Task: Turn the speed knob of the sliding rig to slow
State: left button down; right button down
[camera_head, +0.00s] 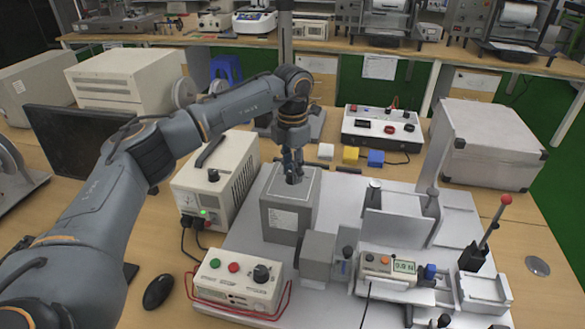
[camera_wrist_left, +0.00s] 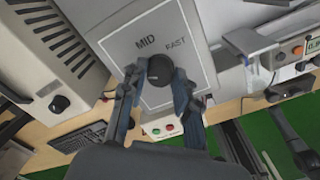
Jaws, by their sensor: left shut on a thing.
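The speed knob (camera_wrist_left: 160,70) is a round black knob on the light top panel of a grey box (camera_wrist_left: 112,22). The words MID and FAST show beside it in the left wrist view. No SLOW label and no pointer direction can be made out. My left gripper (camera_wrist_left: 158,75) has its two fingers on opposite sides of the knob, shut on it. In the head view my left gripper (camera_head: 292,175) reaches down onto the top of the grey box (camera_head: 285,222), and it largely hides the knob there. My right gripper is in neither view.
A cream power unit (camera_head: 222,170) stands close left of the grey box. A button box (camera_head: 235,285) with red wires is in front. The rig's force gauge (camera_head: 395,268) and a red-topped lever (camera_head: 490,228) are to the right. Yellow and blue blocks (camera_head: 374,158) lie behind.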

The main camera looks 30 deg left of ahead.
aim_at(292, 173)
pick_arm(q)
jog(key=c, duration=1)
grip_release()
notch_tip(292, 173, up, 12)
